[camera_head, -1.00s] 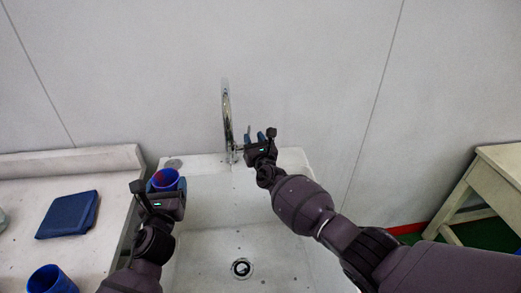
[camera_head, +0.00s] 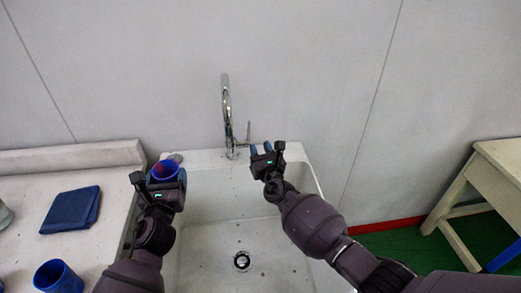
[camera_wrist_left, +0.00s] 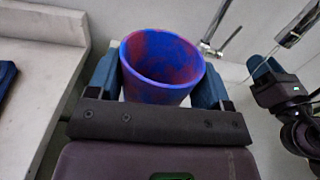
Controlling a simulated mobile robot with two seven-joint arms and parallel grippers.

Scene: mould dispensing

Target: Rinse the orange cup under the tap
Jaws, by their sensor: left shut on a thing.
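No orange cup shows. A blue cup with red mottling (camera_head: 163,172) is held upright in my left gripper (camera_head: 167,176), which is shut on its sides. The left wrist view shows the cup (camera_wrist_left: 160,62) between the two fingers, its open top in view; its bottom is hidden. The chrome tap (camera_head: 227,112) stands at the sink's back edge, to the right of the cup, with a thin lever beside it.
The white sink (camera_head: 215,218) has a drain (camera_head: 241,261) in its floor. On the left counter (camera_head: 60,165) lie a folded blue cloth (camera_head: 71,210) and another blue cup (camera_head: 58,276). A pale table (camera_head: 500,165) stands at right. The basin is clear.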

